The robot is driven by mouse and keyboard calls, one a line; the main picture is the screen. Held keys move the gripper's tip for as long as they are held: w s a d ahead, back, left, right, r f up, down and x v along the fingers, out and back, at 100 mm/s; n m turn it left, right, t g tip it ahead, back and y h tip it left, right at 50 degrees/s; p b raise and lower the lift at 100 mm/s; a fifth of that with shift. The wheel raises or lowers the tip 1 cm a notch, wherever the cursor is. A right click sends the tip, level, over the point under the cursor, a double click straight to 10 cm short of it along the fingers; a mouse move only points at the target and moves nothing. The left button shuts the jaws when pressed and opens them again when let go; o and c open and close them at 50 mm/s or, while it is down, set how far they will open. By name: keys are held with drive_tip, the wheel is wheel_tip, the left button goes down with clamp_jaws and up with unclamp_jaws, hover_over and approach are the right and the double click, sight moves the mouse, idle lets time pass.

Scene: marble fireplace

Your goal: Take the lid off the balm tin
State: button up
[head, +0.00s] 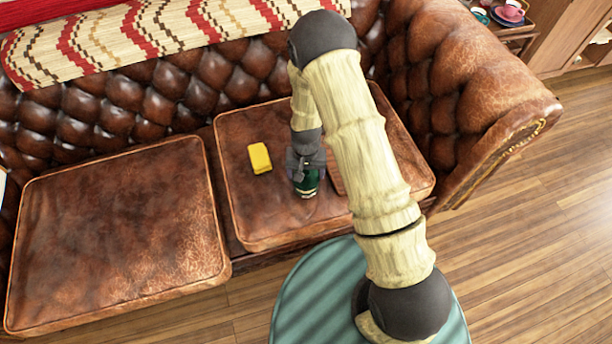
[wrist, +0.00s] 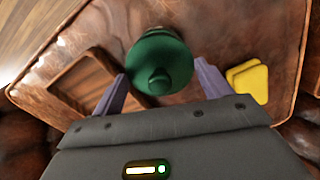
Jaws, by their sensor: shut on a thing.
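The balm tin (head: 307,187) is a small dark green round container with a pale band, upright on the right sofa cushion. Its green lid (wrist: 160,58), with a round knob on top, shows from above in the wrist view. My gripper (head: 306,172) points down over the tin, and it also shows in the wrist view (wrist: 163,85). Its two fingers stand on either side of the lid and are shut on it. The gripper hides the tin's top in the head view. Whether the lid is seated on the tin or raised cannot be told.
A yellow block (head: 259,158) lies on the cushion (head: 240,215) left of the tin. A shallow brown wooden tray (wrist: 92,82) lies on the tin's other side, mostly behind my arm in the head view. The left cushion (head: 115,235) is bare.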

sight(304, 172)
wheel_tip(304, 172, up, 6)
drive_tip(key=shift+r+p, duration=0.25)
drive_tip(key=shift+p, duration=0.25)
drive_tip(key=shift+a+f+b, duration=0.2)
drive_tip(key=shift+a+b, duration=0.1)
drive_tip(key=s+a+f+b, duration=0.1)
drive_tip(key=s+a+b, duration=0.1)
drive_tip(key=a, duration=0.4)
drive_tip(key=s+a+b, duration=0.3)
drive_tip(key=a+b, duration=0.2)
drive_tip(key=a, duration=0.1)
drive_tip(key=shift+a+f+b, duration=0.3)
drive_tip(key=shift+f, duration=0.05)
drive_tip(key=shift+f+b, duration=1.05)
drive_tip(key=shift+f, duration=2.15)
